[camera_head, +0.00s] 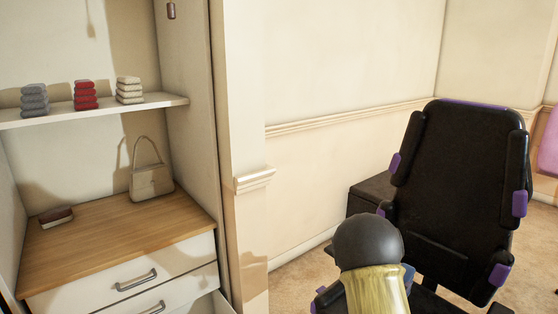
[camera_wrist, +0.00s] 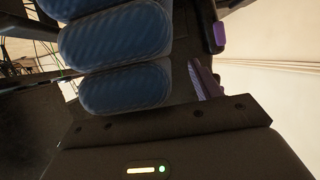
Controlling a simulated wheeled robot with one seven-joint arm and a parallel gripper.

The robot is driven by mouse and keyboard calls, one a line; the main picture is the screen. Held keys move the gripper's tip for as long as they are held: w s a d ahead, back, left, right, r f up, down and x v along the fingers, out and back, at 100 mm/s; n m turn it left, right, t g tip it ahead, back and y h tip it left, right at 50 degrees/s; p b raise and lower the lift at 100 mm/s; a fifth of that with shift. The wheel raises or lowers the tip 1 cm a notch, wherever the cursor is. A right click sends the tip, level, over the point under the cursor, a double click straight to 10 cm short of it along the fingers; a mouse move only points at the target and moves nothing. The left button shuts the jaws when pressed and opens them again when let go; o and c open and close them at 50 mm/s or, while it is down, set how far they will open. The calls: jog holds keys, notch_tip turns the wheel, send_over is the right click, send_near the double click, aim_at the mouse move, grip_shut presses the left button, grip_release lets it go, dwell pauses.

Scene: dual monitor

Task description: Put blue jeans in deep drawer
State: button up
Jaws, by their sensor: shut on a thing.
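The blue jeans (camera_wrist: 115,38) are a folded stack with rounded blue folds, filling the upper left of the wrist view. My gripper (camera_wrist: 170,118) is shut on them; its dark body spans the bottom of that view and a purple finger shows at the stack's right side. In the head view a small blue patch of the jeans (camera_head: 408,276) shows beside my arm, which hides the rest. White drawers with grey handles stand in the closet at lower left: an upper drawer (camera_head: 90,290) is closed. Below, a lower drawer (camera_head: 212,305) appears pulled out, mostly cut off by the frame.
A black and purple chair (camera_head: 455,190) stands at right, close to my arm. The wooden closet top (camera_head: 110,225) holds a beige handbag (camera_head: 151,182) and a dark red wallet (camera_head: 56,217). Folded stacks sit on the shelf (camera_head: 155,101). A wall edge (camera_head: 235,130) separates closet and chair.

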jog(key=shift+a+f, duration=0.25)
jog(key=shift+a, duration=0.15)
jog(key=s+a+f+n+t+y, duration=0.25)
jog(key=a+f+n+y, duration=0.25)
jog(key=a+f, duration=0.4)
jog(key=s+a+f+n+t+y, duration=0.25)
jog(key=a+f+n+y, duration=0.2)
jog(key=a+f, duration=0.5)
notch_tip(320, 180, down, 10)
jog(key=b, duration=1)
jog(key=s+r+p, duration=0.2)
jog(key=r+p, duration=1.5)
jog(key=r, duration=0.1)
jog(key=s+r+p, duration=0.2)
jog(key=r+p, duration=1.5)
jog(key=r, duration=0.2)
jog(key=shift+s+d+g, duration=0.35)
jog(key=shift+d+g, duration=0.05)
jog(key=shift+d, duration=0.05)
jog(key=shift+f+m, duration=0.1)
jog(key=shift+m, duration=0.15)
jog(key=s+f, duration=0.4)
jog(key=f, duration=0.1)
jog(key=shift+s, duration=0.2)
jog(key=shift+f, duration=0.1)
